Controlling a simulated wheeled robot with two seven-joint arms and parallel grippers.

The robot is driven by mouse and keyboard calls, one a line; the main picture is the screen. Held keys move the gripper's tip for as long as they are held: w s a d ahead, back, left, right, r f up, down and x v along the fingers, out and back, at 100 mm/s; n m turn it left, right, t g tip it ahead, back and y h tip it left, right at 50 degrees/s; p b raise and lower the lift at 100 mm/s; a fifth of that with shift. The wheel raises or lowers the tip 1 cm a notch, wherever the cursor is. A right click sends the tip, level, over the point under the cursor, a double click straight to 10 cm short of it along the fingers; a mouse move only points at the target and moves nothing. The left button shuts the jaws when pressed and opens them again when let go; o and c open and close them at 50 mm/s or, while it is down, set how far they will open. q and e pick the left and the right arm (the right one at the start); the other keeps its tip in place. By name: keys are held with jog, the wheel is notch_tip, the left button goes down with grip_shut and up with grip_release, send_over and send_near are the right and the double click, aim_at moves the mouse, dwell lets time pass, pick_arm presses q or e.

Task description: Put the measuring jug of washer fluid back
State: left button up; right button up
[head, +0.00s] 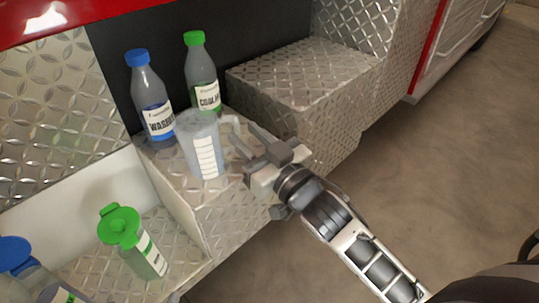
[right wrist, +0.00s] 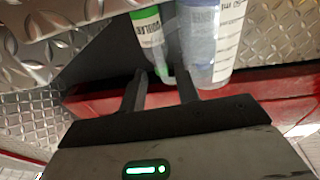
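The measuring jug (head: 205,150), clear with a white scale, stands upright on the diamond-plate ledge (head: 225,195), in front of two bottles. Its handle (head: 236,130) points right, toward my right gripper. My right gripper (head: 241,137) is open, with its two fingers apart beside the handle. In the right wrist view the jug (right wrist: 212,45) stands just beyond the right finger of the gripper (right wrist: 160,85). I cannot tell whether a finger touches the handle. My left gripper is not in view.
A blue-capped washer bottle (head: 152,100) and a green-capped coolant bottle (head: 203,80) stand behind the jug. A lower bin at left holds a green-lidded jug (head: 140,250) and a blue-lidded container (head: 25,262). A raised diamond-plate block (head: 300,75) stands to the right.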

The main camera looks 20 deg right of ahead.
jog(key=r+v, duration=0.1)
jog(key=v, duration=0.6)
jog(key=s+a+f+g, duration=0.2)
jog(key=s+f+g, duration=0.2)
jog(key=f, duration=0.4)
jog(key=s+a+f+g, duration=0.3)
jog(key=s+f+g, duration=0.1)
jog(key=f, duration=0.5)
jog(key=shift+m+h, duration=0.3)
